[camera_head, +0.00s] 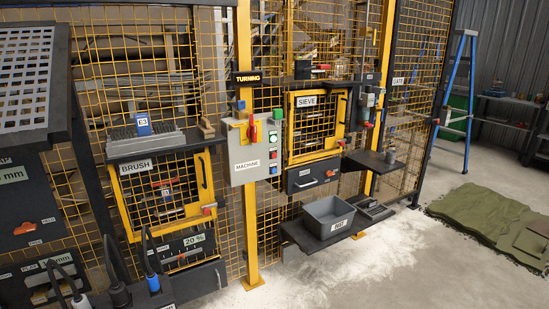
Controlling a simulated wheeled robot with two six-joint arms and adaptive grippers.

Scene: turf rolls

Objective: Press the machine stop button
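A light grey control box (255,150) labelled MACHINE is mounted on the yellow post between the BRUSH and SIEVE panels. It has a large red rotary-looking handle (253,130) at its upper left. A column of small coloured round buttons (273,153) runs down its right side; their markings are too small to read, so I cannot tell which is marked stop. A green piece (277,114) sits at the box's top right corner. Neither of my grippers shows in the head view.
The BRUSH door (165,192) is left of the box and the SIEVE door (318,125) right of it. A grey bin (328,216) stands on a black shelf below. Black cabled tools (118,292) stand at the lower left. Open floor (400,270) lies at the right, near green turf (490,220).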

